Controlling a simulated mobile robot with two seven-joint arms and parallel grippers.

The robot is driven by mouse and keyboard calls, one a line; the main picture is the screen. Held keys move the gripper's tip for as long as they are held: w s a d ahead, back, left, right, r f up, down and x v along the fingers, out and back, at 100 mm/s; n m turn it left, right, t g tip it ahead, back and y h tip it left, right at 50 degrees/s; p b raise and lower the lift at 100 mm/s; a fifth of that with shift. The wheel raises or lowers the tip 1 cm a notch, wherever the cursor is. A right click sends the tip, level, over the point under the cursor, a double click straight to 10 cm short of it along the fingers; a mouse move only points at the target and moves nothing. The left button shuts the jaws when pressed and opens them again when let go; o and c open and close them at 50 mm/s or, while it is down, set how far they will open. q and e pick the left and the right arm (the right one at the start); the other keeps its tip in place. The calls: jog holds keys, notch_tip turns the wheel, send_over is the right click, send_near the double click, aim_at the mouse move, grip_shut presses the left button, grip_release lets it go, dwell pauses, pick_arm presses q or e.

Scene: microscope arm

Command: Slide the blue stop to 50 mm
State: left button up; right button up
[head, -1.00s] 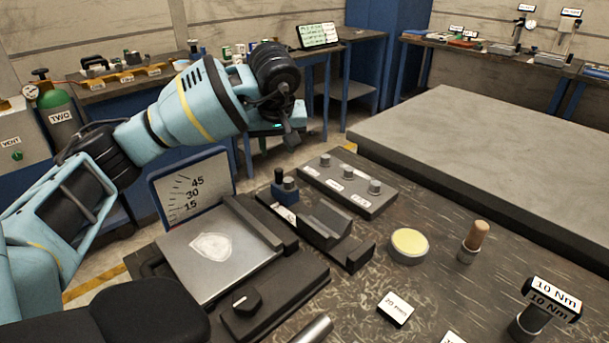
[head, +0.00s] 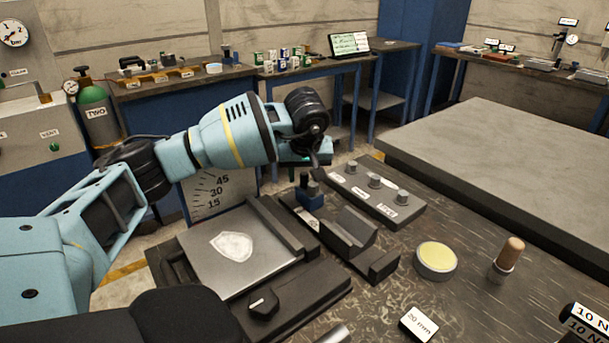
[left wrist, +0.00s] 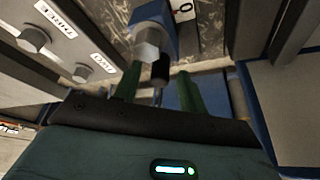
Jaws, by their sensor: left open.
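The blue stop (head: 311,198) sits on the dark rail fixture (head: 345,232), near its far left end, with a dark post on top. In the left wrist view the blue stop (left wrist: 157,14) is at the top, with a silver hex part and a black cylinder. My left gripper (head: 318,158) is above the stop in the head view. Its two green fingers (left wrist: 160,86) are open, and the black cylinder appears between them; I cannot tell whether they touch it. Scale markings on the rail are not readable. My right gripper is not in view.
A block with several knobs (head: 372,194) lies close behind the rail. A plate with a shield shape (head: 232,246) and an angle board (head: 216,192) stand left. A yellow-topped round tin (head: 437,258), wooden-handled tool (head: 507,258) and "20 mm" card (head: 418,323) lie right and in front.

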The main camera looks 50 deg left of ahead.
pick_arm(q)
jog(key=shift+a+f, duration=0.1)
jog(key=shift+f, duration=0.15)
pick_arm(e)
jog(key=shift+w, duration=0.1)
pick_arm(q)
grip_shut()
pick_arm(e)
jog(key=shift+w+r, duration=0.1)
